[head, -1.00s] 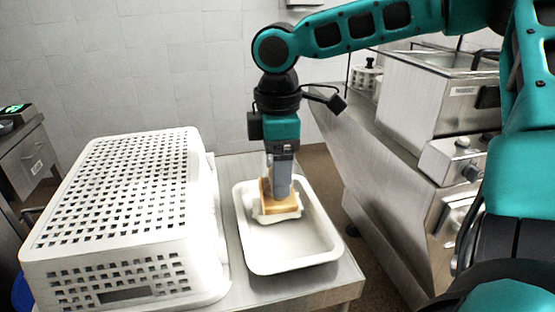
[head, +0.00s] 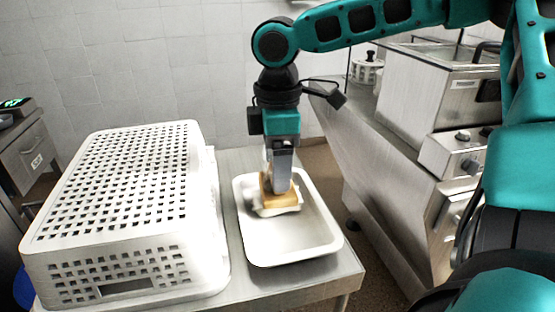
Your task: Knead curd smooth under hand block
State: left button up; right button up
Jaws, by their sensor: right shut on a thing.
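A wooden hand block (head: 281,198) is in my right gripper (head: 279,182), which points down and is shut on it. The block rests on white curd (head: 268,210), whose pale edges show around and below the block. The curd lies in the far left part of a white rectangular tray (head: 293,260). The block hides most of the curd's top, so I cannot tell how smooth it is. My left gripper is not in view.
The tray stands on a steel table (head: 340,280). A large white perforated basket (head: 125,190) is close to the tray's left. A steel appliance (head: 400,190) with knobs stands to the right. The front part of the tray is clear.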

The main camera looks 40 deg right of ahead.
jog(key=shift+f, duration=0.4)
dwell(0.6)
notch_tip(320, 180, up, 3)
jog(key=shift+f+p, duration=0.15)
jog(key=shift+p, duration=1.05)
jog(key=shift+r, duration=2.2)
jog(key=shift+w, duration=0.1)
